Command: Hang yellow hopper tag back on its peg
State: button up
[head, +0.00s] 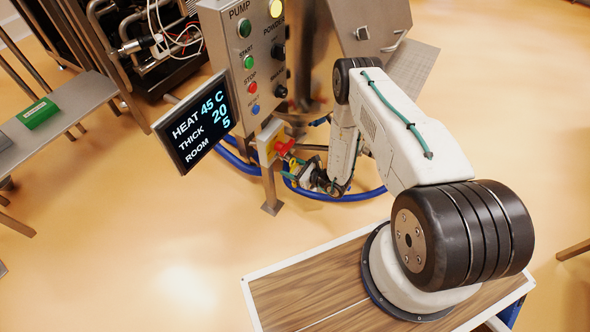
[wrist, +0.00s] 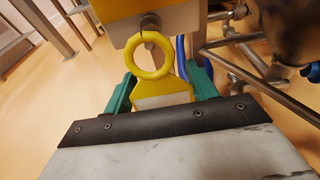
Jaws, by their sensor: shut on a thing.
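The yellow hopper tag (wrist: 163,90), a ring over a flat tab with a pale label, is held between the green fingers of my gripper (wrist: 160,92) in the wrist view. A short metal peg (wrist: 150,22) sticks out below the yellow plate's edge. The ring's top is right at the peg's lower end; I cannot tell whether the ring is around it or only in front.
A yellow box with a red knob (head: 285,147) is on the post under the control panel (head: 252,60). The display screen (head: 195,120) stands to its left. Blue hoses (head: 340,196) run close below my gripper. Metal pipes (wrist: 250,75) are at right in the wrist view.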

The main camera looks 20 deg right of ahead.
jog(key=shift+x, duration=1.75)
jog(key=shift+f, duration=0.2)
jog(key=o, duration=1.1)
